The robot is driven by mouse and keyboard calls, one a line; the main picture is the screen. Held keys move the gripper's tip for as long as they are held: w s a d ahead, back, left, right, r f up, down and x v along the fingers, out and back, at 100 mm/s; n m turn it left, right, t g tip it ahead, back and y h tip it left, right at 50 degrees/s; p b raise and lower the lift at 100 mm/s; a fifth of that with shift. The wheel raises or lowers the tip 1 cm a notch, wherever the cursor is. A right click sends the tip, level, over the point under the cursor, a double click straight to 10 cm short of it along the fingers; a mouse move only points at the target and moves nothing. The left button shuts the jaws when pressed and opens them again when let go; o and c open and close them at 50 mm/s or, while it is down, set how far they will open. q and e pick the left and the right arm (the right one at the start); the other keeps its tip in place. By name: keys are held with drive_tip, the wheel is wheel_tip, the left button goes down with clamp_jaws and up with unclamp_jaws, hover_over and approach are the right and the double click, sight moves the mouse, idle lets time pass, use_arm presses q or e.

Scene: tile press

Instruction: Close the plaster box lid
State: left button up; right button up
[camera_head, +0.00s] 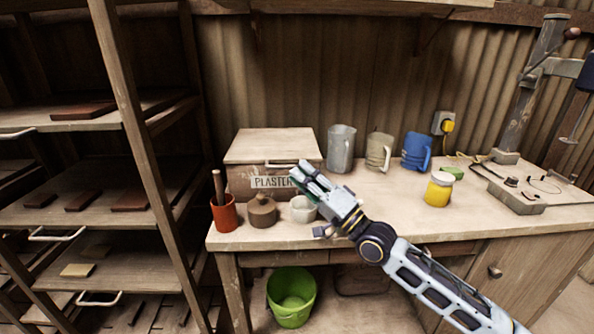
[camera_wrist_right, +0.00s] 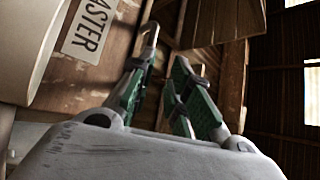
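The wooden plaster box (camera_head: 240,184) stands at the back left of the workbench, with a "PLASTER" label on its front. Its pale lid (camera_head: 270,146) lies over the top; I cannot tell whether it sits fully flush. My right gripper (camera_head: 300,174) is at the box's front right, covering the label's end. Its green-padded fingers (camera_wrist_right: 160,80) are apart, close to the handle, with nothing visibly held. My left gripper is out of view.
A red pot (camera_head: 224,216), a brown lidded jar (camera_head: 262,211) and a white cup (camera_head: 302,209) stand before the box, close under my right gripper. Several jugs, including a blue one (camera_head: 416,152), and a yellow jar (camera_head: 438,190) stand to the right. Shelves (camera_head: 70,210) fill the left.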

drive_tip(key=shift+v, duration=2.6)
